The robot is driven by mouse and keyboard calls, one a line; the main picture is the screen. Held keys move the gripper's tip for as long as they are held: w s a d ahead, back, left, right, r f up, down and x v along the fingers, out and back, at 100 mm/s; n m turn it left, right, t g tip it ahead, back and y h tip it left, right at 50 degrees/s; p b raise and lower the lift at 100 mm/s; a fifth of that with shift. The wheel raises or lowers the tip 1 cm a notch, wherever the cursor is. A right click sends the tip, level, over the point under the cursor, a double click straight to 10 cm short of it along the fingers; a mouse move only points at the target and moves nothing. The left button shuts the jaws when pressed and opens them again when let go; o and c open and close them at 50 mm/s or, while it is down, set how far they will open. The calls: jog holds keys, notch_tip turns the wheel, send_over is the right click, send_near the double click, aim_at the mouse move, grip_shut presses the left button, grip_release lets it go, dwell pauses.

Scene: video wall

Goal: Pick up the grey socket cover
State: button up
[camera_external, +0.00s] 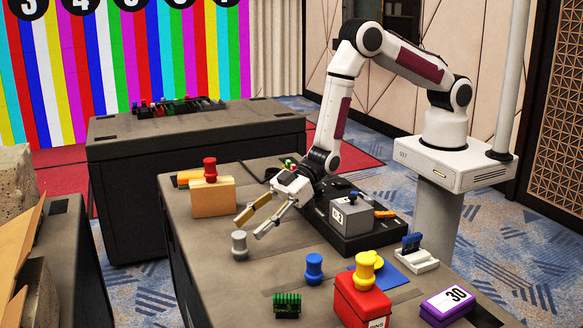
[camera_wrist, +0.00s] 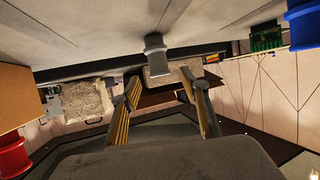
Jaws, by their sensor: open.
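The grey socket cover (camera_external: 239,243) is a small knob-like piece standing on the dark table, near its left edge in the external view. In the wrist view the grey cover (camera_wrist: 155,52) shows at top centre, ahead of the fingers and between their lines. My gripper (camera_external: 248,229) is open and empty, its two gold-sided fingers spread and reaching down towards the cover. The fingers (camera_wrist: 160,78) also show apart in the wrist view. The tips look close to the cover, but I cannot tell the exact gap. Nothing hides the cover's upper part.
A tan box (camera_external: 213,199) with a red knob (camera_external: 210,169) stands behind the cover. A blue knob (camera_external: 314,268), a green circuit board (camera_external: 287,305) and a red box (camera_external: 361,300) with a yellow knob (camera_external: 364,268) stand towards the front. The tabletop around the cover is clear.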

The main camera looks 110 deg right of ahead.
aim_at(240, 239)
jog(key=shift+w+f, duration=0.1)
jog(key=shift+f, duration=0.55)
jog(key=shift+x, duration=2.4)
jog(key=c, duration=1)
